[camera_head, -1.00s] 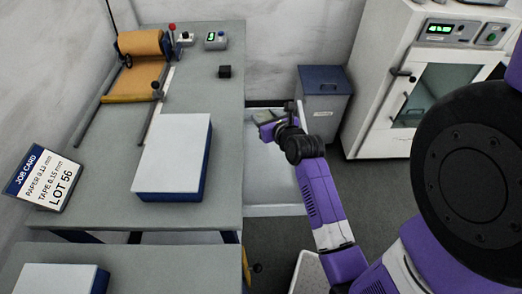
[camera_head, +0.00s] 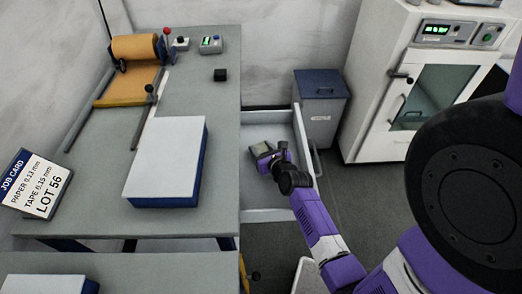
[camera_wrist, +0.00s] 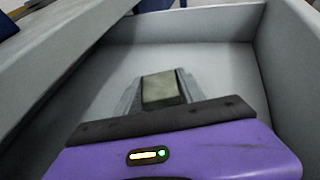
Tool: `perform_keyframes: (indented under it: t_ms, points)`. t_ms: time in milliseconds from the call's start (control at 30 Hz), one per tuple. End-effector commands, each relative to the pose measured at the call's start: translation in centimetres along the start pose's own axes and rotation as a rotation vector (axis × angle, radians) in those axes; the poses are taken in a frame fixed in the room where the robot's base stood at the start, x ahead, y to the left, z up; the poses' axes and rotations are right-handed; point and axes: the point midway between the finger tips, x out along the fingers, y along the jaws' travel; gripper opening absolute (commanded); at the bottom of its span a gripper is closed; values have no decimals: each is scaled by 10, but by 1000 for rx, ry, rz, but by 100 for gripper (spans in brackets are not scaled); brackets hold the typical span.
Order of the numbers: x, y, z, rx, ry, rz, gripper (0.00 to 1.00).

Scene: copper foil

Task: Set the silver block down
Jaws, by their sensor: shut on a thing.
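The silver block (camera_wrist: 160,91), dull grey-green in this light, is between the two fingers of my gripper (camera_wrist: 158,90) in the wrist view. My gripper is shut on it. In the head view my gripper (camera_head: 262,156) is inside the open white drawer (camera_head: 264,216) at the right side of the bench. The drawer's walls (camera_wrist: 290,70) surround the block in the wrist view. The drawer floor shows bare around the block. I cannot tell whether the block touches the floor.
A blue-lidded bin (camera_head: 322,105) and a white cabinet (camera_head: 385,80) stand beyond the drawer.

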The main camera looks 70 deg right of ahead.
Motion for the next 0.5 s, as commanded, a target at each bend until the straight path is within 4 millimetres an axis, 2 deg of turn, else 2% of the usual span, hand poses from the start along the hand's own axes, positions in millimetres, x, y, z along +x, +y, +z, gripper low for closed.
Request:
perform_keyframes:
  t_ms: [367,400,500]
  points:
    - [2,0,-1,-1,-5,-1,0]
    - [2,0,-4,-1,0,-1,47]
    - [1,0,-3,-1,-1,0,67]
